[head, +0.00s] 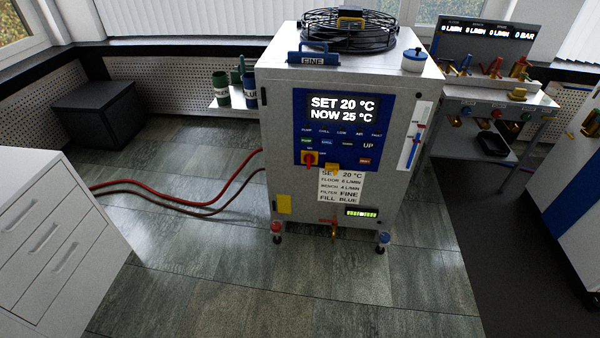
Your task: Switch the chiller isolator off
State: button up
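The chiller is a light grey cabinet (284,128) standing in the middle of the head view. Its blue front panel has a lit display (342,108) reading SET 20 °C and NOW 25 °C. The isolator (309,158) is a red rotary handle on a yellow plate at the panel's lower left. It is too small to tell which way the handle points. My gripper is not in view.
Red and brown hoses (180,188) run across the floor to the chiller's left side. A white drawer unit (50,240) stands at left, a black box (100,122) behind it. A bench with valves (480,95) is at right. The tiled floor before the chiller is clear.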

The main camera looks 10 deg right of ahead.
aim_at(309, 159)
jog(key=i+j+z, duration=0.1)
jog(key=i, duration=0.3)
jog(key=i+l, duration=0.1)
jog(key=i, duration=0.4)
jog(key=i+l+u, duration=0.1)
jog(key=i, duration=0.45)
